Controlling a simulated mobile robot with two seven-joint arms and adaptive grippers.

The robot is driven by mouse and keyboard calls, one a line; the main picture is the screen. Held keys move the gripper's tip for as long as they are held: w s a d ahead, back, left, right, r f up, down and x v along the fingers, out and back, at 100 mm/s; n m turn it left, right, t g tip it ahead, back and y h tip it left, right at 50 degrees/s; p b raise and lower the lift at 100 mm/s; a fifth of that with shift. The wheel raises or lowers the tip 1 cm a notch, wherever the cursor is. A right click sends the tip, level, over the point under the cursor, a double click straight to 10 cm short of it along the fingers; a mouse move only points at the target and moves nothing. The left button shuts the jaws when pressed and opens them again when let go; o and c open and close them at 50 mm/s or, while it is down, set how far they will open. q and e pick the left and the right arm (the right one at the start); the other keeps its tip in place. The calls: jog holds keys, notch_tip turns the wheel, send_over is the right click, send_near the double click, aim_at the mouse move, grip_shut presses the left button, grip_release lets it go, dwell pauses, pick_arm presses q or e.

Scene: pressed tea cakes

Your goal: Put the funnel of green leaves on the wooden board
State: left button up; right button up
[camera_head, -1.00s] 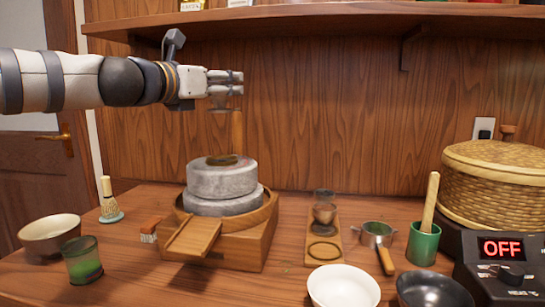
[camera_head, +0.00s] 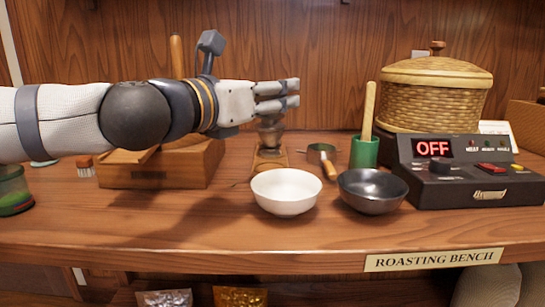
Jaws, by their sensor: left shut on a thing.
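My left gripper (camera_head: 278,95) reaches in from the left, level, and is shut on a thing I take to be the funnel. The fingers largely hide it, and no green leaves show. Just below the fingers, a small metal cup (camera_head: 270,134) stands upright on the narrow wooden board (camera_head: 266,158). The held funnel and the cup overlap in this view, so I cannot tell whether they touch. My right gripper is not in view.
A white bowl (camera_head: 287,191) and a black bowl (camera_head: 372,190) stand in front of the board.

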pick_arm(q)
jog(key=w+f, duration=0.3)
jog(key=w, duration=0.1)
jog(key=w+f+b, duration=0.1)
jog(key=w+f, duration=0.3)
jog(key=f, duration=0.1)
jog(key=f+b, duration=0.1)
jog(key=f, duration=0.1)
jog(key=shift+w+f, duration=0.3)
jog(key=shift+f, duration=0.05)
jog(key=shift+r, duration=0.1)
jog(key=shift+f+b, duration=0.2)
jog(key=shift+b, duration=0.15)
jog(key=o, duration=0.9)
jog(key=shift+c, duration=0.2)
jog(key=shift+o, duration=0.2)
jog(key=shift+r, duration=0.1)
